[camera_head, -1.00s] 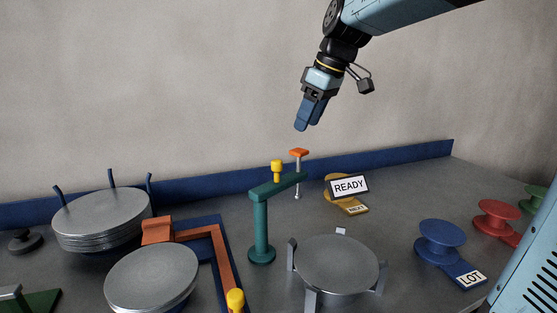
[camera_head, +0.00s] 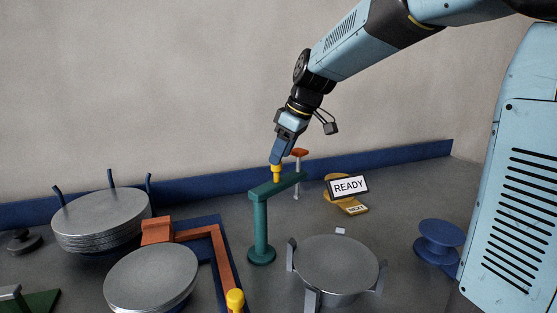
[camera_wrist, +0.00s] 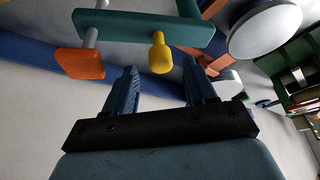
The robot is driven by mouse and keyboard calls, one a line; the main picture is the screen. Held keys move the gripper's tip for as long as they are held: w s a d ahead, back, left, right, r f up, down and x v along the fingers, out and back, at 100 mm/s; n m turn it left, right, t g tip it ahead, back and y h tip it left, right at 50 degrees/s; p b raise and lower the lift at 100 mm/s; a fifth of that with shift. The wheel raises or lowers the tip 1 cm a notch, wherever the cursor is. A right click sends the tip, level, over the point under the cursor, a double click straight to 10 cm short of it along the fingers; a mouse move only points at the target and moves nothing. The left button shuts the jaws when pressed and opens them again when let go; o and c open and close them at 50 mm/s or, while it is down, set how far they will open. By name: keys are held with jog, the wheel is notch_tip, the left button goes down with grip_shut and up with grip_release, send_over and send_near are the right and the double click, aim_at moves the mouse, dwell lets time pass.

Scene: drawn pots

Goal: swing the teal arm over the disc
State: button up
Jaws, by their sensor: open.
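The teal arm (camera_head: 278,185) sits on an upright teal post (camera_head: 261,230) and points right and back, away from the grey disc. A yellow knob (camera_head: 277,177) stands on it, and an orange-topped rod (camera_head: 299,153) passes through its far end. The grey disc (camera_head: 337,261) lies in a holder with several upright prongs, in front and to the right of the post. My gripper (camera_head: 276,161) is right above the yellow knob. In the wrist view my gripper (camera_wrist: 160,72) is open, with the knob (camera_wrist: 161,56) between its fingertips; contact cannot be told.
An orange bent arm (camera_head: 222,250) with its own yellow knob (camera_head: 235,299) and a loose grey disc (camera_head: 152,277) are to the left. A disc stack (camera_head: 103,215) stands behind. A READY sign (camera_head: 349,186) and a blue spool (camera_head: 438,240) are to the right.

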jog(key=shift+x, duration=1.4)
grip_shut()
